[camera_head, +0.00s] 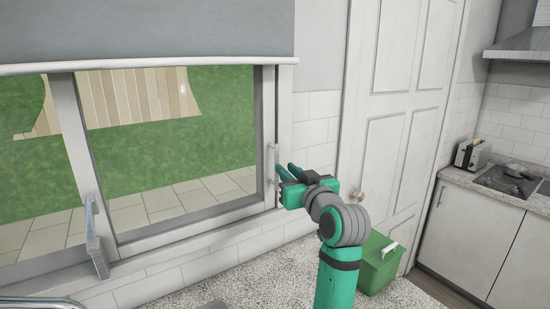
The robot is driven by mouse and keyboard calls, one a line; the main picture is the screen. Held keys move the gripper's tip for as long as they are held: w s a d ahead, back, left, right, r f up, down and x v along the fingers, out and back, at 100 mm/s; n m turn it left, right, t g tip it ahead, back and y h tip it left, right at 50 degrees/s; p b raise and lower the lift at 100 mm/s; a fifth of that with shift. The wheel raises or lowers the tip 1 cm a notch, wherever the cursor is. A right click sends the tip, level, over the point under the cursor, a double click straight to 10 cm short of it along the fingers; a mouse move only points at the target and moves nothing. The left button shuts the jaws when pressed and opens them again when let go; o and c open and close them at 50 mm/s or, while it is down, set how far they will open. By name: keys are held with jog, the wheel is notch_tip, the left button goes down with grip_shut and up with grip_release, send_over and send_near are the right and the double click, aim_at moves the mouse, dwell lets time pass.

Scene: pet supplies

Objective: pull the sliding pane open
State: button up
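The window's sliding pane (265,125) is a white-framed pane, standing against the right side of the window frame. A pale vertical handle (273,160) is on its right edge. A second, grey handle (95,238) is at the lower left, by the middle upright. My gripper (286,168), green and grey, is just right of the pane's handle. Its two green fingers point toward the window with a small gap between them. I see nothing held between them. Whether a finger touches the handle is too small to tell.
A grey blind (150,28) hangs over the window top. A speckled counter (265,280) lies below the window. A green bin (377,265) stands right of my arm, before a white door (395,110). A toaster (472,154) and hob (510,180) are far right.

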aim_at(278, 161)
jog(key=x, duration=0.8)
jog(key=shift+w, duration=0.35)
jog(key=shift+c, duration=0.6)
grip_shut()
